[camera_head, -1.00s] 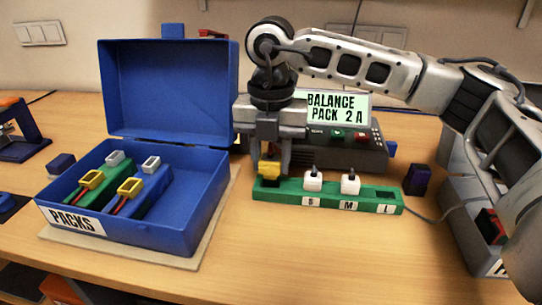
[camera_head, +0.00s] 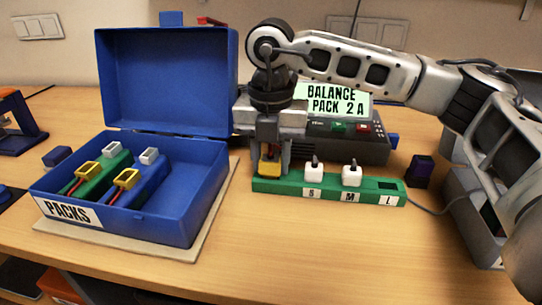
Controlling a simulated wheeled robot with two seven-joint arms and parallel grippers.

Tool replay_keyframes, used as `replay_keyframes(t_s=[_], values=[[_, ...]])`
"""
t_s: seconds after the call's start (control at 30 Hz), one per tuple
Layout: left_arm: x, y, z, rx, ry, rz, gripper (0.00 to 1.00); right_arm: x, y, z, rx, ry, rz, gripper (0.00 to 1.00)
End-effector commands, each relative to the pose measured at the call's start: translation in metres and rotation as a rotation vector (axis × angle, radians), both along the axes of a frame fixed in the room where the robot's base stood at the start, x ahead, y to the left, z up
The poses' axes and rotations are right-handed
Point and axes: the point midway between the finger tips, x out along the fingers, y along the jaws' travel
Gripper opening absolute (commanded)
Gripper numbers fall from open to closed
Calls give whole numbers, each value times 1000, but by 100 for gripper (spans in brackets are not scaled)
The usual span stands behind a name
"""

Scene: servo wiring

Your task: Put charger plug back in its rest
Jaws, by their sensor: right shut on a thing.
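My right gripper (camera_head: 271,153) points straight down at the left end of a green rest strip (camera_head: 330,194). It is shut on a yellow plug (camera_head: 269,168), with some red showing above the yellow between the fingers. The plug is at the strip's left end, and I cannot tell whether it is seated or just above it. White plugs stand in the strip at the S (camera_head: 313,171) and M (camera_head: 351,174) labels. The slot by the L label is dark and empty. My left gripper is not in view.
The charger (camera_head: 350,150), with its "BALANCE PACK 2 A" display, stands behind the strip. An open blue box (camera_head: 165,225) labelled PACKS, holding packs with yellow and white connectors, is at left. The table in front is clear.

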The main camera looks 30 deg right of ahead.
Motion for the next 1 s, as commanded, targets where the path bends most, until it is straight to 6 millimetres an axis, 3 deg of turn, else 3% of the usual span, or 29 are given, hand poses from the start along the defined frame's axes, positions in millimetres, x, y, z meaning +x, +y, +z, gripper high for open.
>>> replay_keyframes(t_s=[0.13,0.17,0.23,0.27,0.6,0.67,0.7,1.0], values=[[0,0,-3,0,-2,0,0,0,0,-5,1,-1,0,8],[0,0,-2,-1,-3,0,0,0,0,-5,1,-1,0,37],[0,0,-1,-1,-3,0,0,0,0,-4,0,0,0,56],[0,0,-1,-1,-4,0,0,0,0,-4,-1,1,0,59],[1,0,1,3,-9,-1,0,-1,-1,-5,-2,4,-1,59],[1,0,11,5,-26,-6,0,-1,-1,-5,-3,5,-1,59],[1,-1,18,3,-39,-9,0,0,0,2,-2,1,-1,59],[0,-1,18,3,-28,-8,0,1,1,77,1,-5,0,59]])
